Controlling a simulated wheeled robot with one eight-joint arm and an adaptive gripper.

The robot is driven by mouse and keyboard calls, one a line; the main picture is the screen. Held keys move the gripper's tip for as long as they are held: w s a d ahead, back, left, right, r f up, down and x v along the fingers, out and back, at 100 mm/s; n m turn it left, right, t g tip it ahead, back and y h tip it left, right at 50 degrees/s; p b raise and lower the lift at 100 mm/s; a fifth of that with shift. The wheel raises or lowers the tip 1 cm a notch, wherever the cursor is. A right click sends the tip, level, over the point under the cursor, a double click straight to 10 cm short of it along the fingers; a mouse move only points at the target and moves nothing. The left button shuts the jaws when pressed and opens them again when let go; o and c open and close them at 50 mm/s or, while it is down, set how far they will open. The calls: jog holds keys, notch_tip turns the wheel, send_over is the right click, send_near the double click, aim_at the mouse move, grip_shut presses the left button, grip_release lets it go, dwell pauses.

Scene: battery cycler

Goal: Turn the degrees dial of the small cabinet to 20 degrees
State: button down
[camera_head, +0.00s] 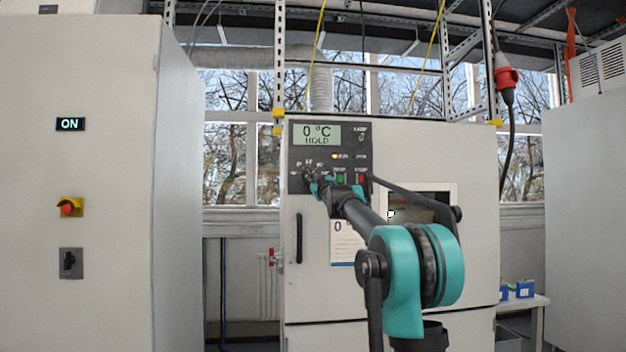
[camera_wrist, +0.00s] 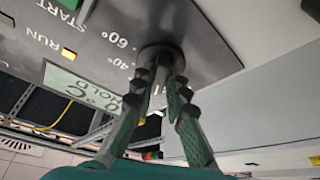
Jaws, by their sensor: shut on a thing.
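The small cabinet (camera_head: 475,240) is pale grey, with a dark control panel at its upper left. The panel's display (camera_head: 317,134) reads 0 °C HOLD. The degrees dial (camera_wrist: 161,52) is a dark round knob with 40° and 60° marks beside it in the wrist view. My gripper (camera_wrist: 163,75) is shut on the dial, one finger on each side. In the head view my gripper (camera_head: 316,186) is at the panel's lower left and partly covers the dial. The dial's pointer cannot be made out.
Green and red buttons, the red one (camera_head: 361,178), sit right of the dial. A black door handle (camera_head: 299,238) is below. A large cabinet (camera_head: 100,270) with an ON sign stands at left, another (camera_head: 590,200) at right. Blue items (camera_head: 524,289) lie on a low table.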

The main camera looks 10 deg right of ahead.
jog(key=m+h, duration=0.1)
jog(key=m, duration=0.1)
jog(key=m+h, duration=0.1)
jog(key=m, duration=0.2)
jog(key=m+t+h, duration=0.1)
jog(key=m+h, duration=0.1)
jog(key=m, duration=0.1)
jog(key=shift+a+f, duration=0.1)
jog(key=shift+a, duration=0.15)
jog(key=shift+m+h, duration=0.3)
jog(key=shift+m, duration=0.1)
jog(key=c, duration=1.5)
grip_release()
jog(key=shift+c, duration=0.2)
jog(key=v, duration=1.2)
